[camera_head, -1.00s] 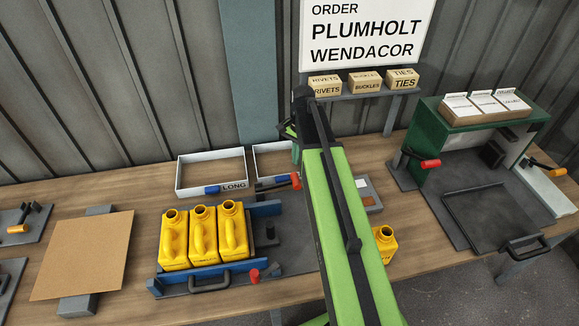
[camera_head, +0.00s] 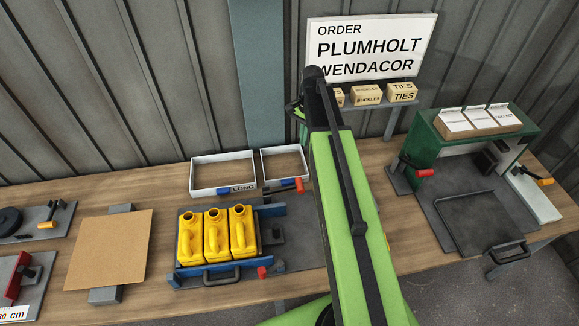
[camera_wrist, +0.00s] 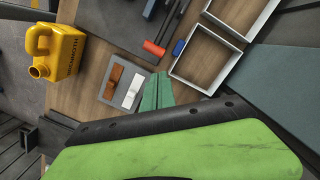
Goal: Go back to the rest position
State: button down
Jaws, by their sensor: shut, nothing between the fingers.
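My green arm rises through the middle of the head view, its black end high in front of the wall. My gripper (camera_wrist: 156,92) shows in the wrist view as two teal fingers close together, shut and empty, above the bench. In the head view it is mostly hidden behind the arm. Three yellow jerry cans (camera_head: 217,236) stand upright in a row in a blue-edged fixture (camera_head: 222,270), left of my arm. A single yellow can (camera_wrist: 63,54) shows at the left of the wrist view, apart from the fingers; my arm hides nearly all of it in the head view.
White trays (camera_head: 222,189) sit behind the cans. A brown board (camera_head: 110,249) lies at left. A green stand (camera_head: 440,137) and dark tray (camera_head: 478,222) are at right. The order sign (camera_head: 370,47) and small boxes (camera_head: 402,92) are behind my arm's end.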

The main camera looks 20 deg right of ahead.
jog(key=s+a+f+n+b, duration=0.3)
jog(key=a+f+b, duration=0.8)
jog(key=a, duration=0.1)
jog(key=s+a+f+n+h+b, duration=0.1)
jog(key=s+a+f+n+b, duration=0.2)
jog(key=s+n, duration=0.4)
jog(key=shift+a+f+n+t+b, duration=0.3)
jog(key=shift+a+f+n+b, duration=0.15)
jog(key=shift+a+n, duration=0.7)
jog(key=shift+s, duration=0.1)
